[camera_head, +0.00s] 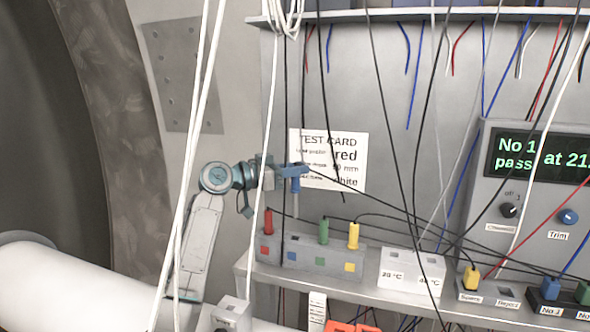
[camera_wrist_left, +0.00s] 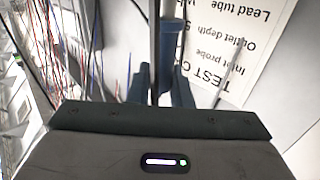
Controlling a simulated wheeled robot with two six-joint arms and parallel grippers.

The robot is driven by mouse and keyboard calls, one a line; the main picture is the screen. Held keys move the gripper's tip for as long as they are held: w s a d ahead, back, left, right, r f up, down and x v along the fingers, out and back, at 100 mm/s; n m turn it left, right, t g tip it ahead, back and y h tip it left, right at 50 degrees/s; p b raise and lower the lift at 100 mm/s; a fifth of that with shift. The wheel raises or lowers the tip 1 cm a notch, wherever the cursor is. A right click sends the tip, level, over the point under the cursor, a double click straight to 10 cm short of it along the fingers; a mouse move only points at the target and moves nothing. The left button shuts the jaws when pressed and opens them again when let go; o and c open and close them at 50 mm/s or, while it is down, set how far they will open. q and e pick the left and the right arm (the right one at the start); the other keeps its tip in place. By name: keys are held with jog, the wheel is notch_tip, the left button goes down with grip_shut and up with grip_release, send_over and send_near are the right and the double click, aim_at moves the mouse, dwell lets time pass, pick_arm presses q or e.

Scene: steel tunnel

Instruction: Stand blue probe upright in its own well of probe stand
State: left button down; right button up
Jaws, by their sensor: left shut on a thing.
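The blue probe (camera_head: 295,184) hangs about upright in my left gripper (camera_head: 291,170), its thin tip pointing down. It is held above the probe stand (camera_head: 306,260), clear of it. The stand is a grey block with red, blue, green and yellow squares on its front. Red (camera_head: 268,221), green (camera_head: 323,231) and yellow (camera_head: 353,236) probes stand in it above their matching squares. No probe stands above the blue square (camera_head: 291,256). My right gripper is out of view.
A test card (camera_head: 335,160) is on the wall behind the gripper. Black and white cables hang across the space around my arm and the stand. A white block marked with temperatures (camera_head: 412,270) stands right of the stand, on the shelf.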

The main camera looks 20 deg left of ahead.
aim_at(295, 189)
pick_arm(q)
jog(key=shift+s+f+b, duration=0.1)
jog(key=shift+f+b, duration=0.2)
jog(key=shift+f, duration=0.3)
jog(key=shift+s+f+b, duration=0.1)
jog(key=shift+f+b, duration=0.25)
jog(key=shift+f, duration=0.05)
jog(key=shift+f+b, duration=0.3)
jog(key=shift+f, duration=0.1)
jog(key=shift+f+b, duration=0.5)
jog(key=shift+f, duration=0.25)
jog(key=shift+b, duration=0.4)
